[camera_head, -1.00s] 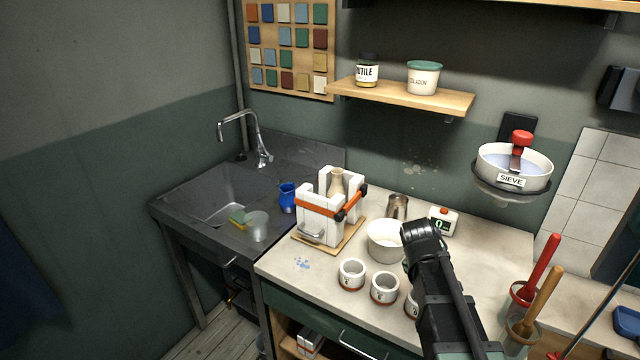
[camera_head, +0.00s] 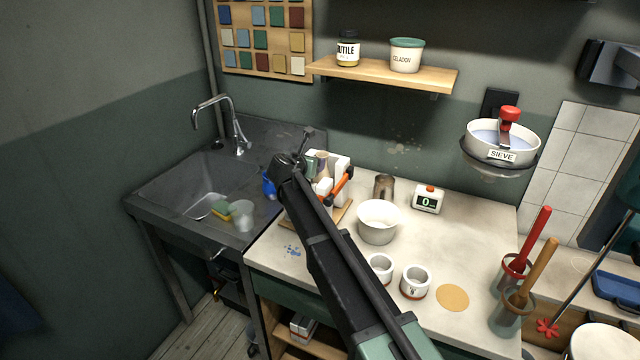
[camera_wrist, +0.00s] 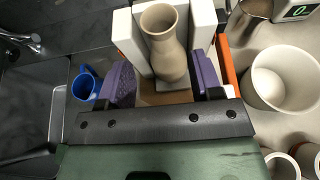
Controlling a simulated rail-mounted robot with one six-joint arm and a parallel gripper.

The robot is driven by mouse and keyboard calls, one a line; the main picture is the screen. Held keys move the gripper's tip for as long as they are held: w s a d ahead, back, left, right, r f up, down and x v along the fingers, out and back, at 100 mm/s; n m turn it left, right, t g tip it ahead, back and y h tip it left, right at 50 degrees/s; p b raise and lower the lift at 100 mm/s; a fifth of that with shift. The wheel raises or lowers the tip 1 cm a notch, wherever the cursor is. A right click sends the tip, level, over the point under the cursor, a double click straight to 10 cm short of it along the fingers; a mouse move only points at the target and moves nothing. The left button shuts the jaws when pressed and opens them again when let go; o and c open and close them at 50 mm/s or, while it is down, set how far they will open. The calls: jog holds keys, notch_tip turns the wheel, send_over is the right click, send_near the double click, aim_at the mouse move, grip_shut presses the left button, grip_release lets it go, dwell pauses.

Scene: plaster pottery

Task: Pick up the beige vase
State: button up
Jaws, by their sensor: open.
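The beige vase (camera_wrist: 162,35) stands upright between white plaster mold pieces (camera_wrist: 203,30). In the head view only a small part of the vase (camera_head: 322,160) shows behind my arm. My gripper (camera_wrist: 163,82) is open, with one purple finger pad on each side of the vase's lower part in the wrist view. I cannot tell whether the pads touch the vase.
An orange strap (camera_head: 341,184) runs along the mold. A blue jug (camera_wrist: 87,84) stands left, by the sink (camera_head: 190,192). White cups (camera_head: 416,282) are nearer. A shelf (camera_head: 390,77) hangs above.

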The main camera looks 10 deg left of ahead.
aim_at(325, 155)
jog(key=b+x, duration=0.2)
jog(key=x, duration=0.7)
jog(key=shift+s+f+b, duration=0.1)
jog(key=shift+s+b, duration=0.05)
jog(key=shift+b, duration=0.25)
jog(key=shift+s, duration=0.1)
jog(key=c, duration=0.6)
jog(key=shift+c, duration=0.2)
